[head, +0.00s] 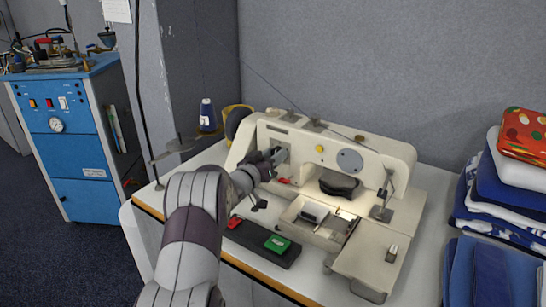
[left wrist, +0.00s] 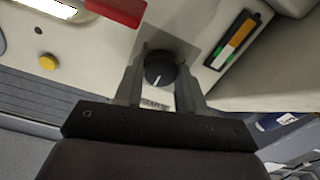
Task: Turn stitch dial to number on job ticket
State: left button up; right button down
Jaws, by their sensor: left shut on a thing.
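The stitch dial (left wrist: 160,70) is a round black knob with a white pointer mark, set on a grey plate on the cream sewing machine (head: 385,148). My left gripper (head: 274,155) reaches the left end of the machine's front. In the left wrist view its two fingers (left wrist: 161,78) stand on either side of the dial, shut on it. A label below the dial is partly visible, but I cannot read it. In the head view my gripper hides the dial. No job ticket can be made out for certain; a white sheet (head: 117,10) hangs at the upper left, unreadable. My right gripper is not in view.
A black tray with a green box (head: 277,243) and a red item (head: 235,222) lies before the machine. Folded textiles (head: 490,275) are stacked at right. A blue cabinet (head: 75,150) stands at far left.

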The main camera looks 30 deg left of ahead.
pick_arm(q)
jog(key=m+b, duration=0.7)
jog(key=m, duration=0.4)
jog(key=shift+f+b, duration=0.15)
jog(key=shift+b, duration=0.2)
jog(key=shift+m, duration=0.5)
jog(key=o, duration=1.1)
jog(key=shift+c, duration=0.2)
